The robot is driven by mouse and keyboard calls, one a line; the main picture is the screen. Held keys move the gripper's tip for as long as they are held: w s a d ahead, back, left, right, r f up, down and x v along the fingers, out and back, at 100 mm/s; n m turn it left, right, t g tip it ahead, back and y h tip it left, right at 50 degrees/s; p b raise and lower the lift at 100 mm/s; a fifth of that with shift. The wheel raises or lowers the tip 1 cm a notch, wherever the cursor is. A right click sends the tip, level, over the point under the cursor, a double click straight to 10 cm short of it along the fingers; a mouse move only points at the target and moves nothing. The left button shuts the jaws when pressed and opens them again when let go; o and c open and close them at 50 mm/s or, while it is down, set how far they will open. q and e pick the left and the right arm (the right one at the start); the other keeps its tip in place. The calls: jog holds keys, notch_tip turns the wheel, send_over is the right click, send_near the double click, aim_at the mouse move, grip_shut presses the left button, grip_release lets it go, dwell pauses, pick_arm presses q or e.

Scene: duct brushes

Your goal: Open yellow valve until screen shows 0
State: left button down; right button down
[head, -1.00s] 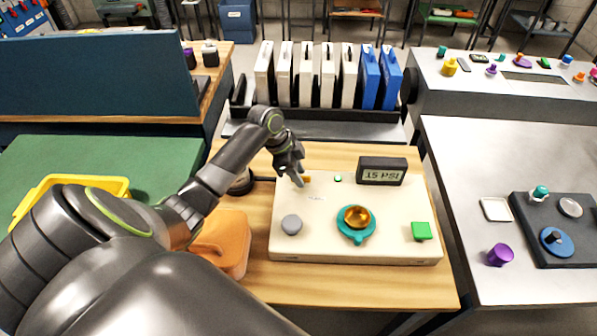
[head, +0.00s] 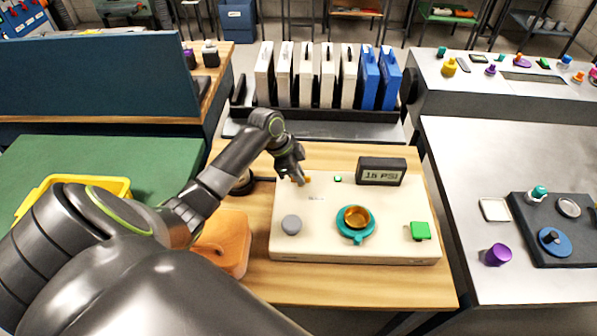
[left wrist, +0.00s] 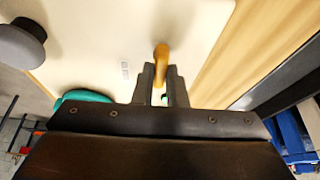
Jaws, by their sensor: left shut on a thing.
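The yellow valve (head: 307,179) is a small yellow-orange lever at the back left of the cream panel (head: 320,230). In the left wrist view the yellow valve (left wrist: 161,53) stands between the finger tips. My left gripper (head: 301,181) is shut on it, and its fingers hide part of it in the head view; the gripper also shows in the left wrist view (left wrist: 162,82). The screen (head: 381,171) at the back right of the panel seems to read about 15 PSI; its last digit is blurred. My right gripper is not in view.
The panel also bears a grey knob (head: 292,224), a teal and amber knob (head: 356,224), a green square button (head: 420,231) and a small green light (head: 338,179). An orange object (head: 222,243) lies left of the panel. A rack of white and blue cases (head: 320,78) stands behind.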

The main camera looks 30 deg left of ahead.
pick_arm(q)
jog(key=n+y+p, duration=0.1)
jog(key=n+p, duration=0.2)
jog(key=p, duration=0.1)
jog(key=n+t+y+p, duration=0.1)
jog(key=n+p, duration=0.2)
jog(key=p, duration=0.1)
jog(key=n+y+p, duration=0.1)
jog(key=n+p, duration=0.3)
jog(key=shift+s+d+r+t, duration=0.1)
jog(key=shift+d+r+t, duration=0.2)
jog(key=shift+t, duration=0.1)
jog(key=n+y+p, duration=0.1)
jog(key=n+p, duration=0.1)
jog(key=shift+f+n, duration=0.1)
jog(key=shift+n, duration=0.3)
jog(key=shift+d+f+n+y+p, duration=0.1)
jog(key=shift+n+y+p, duration=0.2)
jog(key=shift+n+y, duration=0.5)
jog(key=shift+n, duration=1)
jog(key=c, duration=1.5)
grip_release()
jog(key=shift+o, duration=0.2)
